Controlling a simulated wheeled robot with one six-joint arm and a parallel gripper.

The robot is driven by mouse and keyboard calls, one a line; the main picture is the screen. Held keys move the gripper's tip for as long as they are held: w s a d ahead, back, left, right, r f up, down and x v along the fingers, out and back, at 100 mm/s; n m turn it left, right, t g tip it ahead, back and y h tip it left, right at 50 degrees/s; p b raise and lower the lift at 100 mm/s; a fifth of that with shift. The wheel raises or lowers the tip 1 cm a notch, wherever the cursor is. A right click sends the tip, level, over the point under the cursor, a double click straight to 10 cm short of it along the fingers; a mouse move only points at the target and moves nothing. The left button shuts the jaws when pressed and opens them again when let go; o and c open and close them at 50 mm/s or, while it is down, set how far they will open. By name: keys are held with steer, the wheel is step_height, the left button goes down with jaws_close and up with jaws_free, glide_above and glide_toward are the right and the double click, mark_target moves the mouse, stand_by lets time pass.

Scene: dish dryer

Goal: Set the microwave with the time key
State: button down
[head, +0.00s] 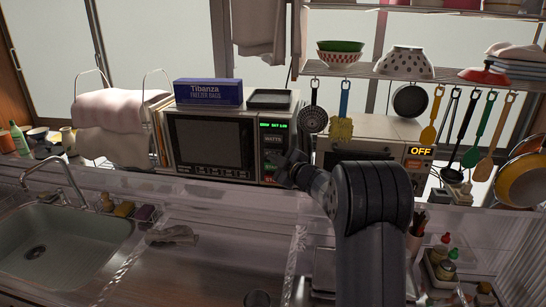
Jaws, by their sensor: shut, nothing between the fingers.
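The microwave (192,170) stands at the back of the counter, its dark door shut and facing me. Its control panel (273,142) is on the right side of its front, with a lit green display (273,125) above several keys. The display text and key labels are too small to read surely, so I cannot pick out the time key. My gripper (284,170) is shut and empty at the lower right of the panel, close in front of it. It covers part of the lower keys. I cannot tell whether it touches one.
A blue freezer bag box (208,92) and a dark tray (271,97) sit on the microwave. A white appliance (365,130) marked OFF stands to the right, below hanging utensils (342,115). A sink (65,245) is at left. A clear ledge runs before the microwave.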

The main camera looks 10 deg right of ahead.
steer(key=shift+s+a, duration=0.15)
steer(key=shift+s, duration=0.2)
steer(key=shift+s, duration=0.1)
steer(key=s+b, duration=0.1)
steer(key=s+a, duration=0.1)
steer(key=s, duration=0.1)
steer(key=s+a+b, duration=0.1)
steer(key=shift+s+b, duration=0.2)
steer(key=shift+b, duration=0.15)
stand_by(2.4)
